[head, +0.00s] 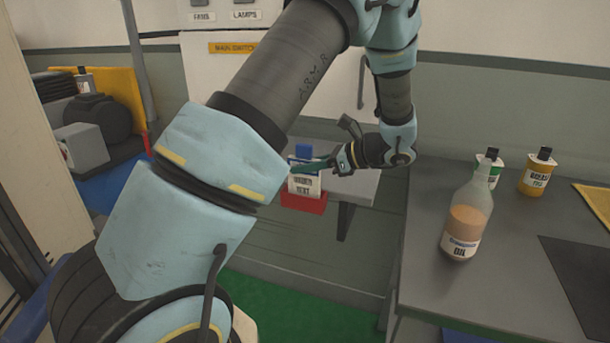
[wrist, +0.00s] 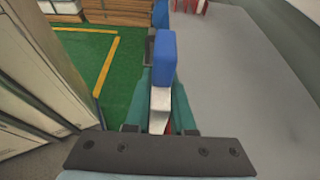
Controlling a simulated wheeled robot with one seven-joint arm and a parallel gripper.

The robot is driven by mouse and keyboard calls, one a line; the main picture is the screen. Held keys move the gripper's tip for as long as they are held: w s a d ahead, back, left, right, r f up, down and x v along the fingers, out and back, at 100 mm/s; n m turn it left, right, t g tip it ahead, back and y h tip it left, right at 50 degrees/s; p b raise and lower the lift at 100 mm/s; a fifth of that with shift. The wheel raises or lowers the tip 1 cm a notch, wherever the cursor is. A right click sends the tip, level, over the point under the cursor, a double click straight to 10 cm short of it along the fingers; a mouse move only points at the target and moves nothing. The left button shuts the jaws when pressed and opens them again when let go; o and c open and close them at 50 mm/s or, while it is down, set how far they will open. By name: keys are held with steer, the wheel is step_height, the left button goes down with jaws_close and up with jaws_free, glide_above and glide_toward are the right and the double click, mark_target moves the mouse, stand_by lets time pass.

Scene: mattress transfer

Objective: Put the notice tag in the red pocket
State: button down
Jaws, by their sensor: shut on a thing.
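My gripper (head: 318,165) reaches over the edge of a low grey bench in the head view, its green fingers shut on the notice tag (head: 304,184). The tag is a white, lettered plate with a blue upper part. In the wrist view, the tag's blue block (wrist: 165,57) and white part stand between the two green fingers of the gripper (wrist: 162,98). The red pocket (head: 303,203) is directly below the tag at the bench's side. The tag's lower edge meets the pocket's rim in the picture; I cannot tell whether it is inside. A little red shows below the tag in the wrist view.
The low grey bench (head: 352,187) is right of the pocket. A grey worktop (head: 410,230) at the right bears an oil bottle (head: 466,222) and two smaller bottles. Green floor (head: 290,308) lies below. My arm hides much of the left middle.

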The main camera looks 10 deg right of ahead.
steer(key=shift+f, duration=1.25)
steer(key=shift+f, duration=0.1)
steer(key=shift+f, duration=0.1)
steer(key=c, duration=0.8)
jaws_free()
steer(key=shift+o, duration=0.2)
steer(key=shift+r, duration=0.2)
steer(key=b+v, duration=0.3)
steer(key=v, duration=0.9)
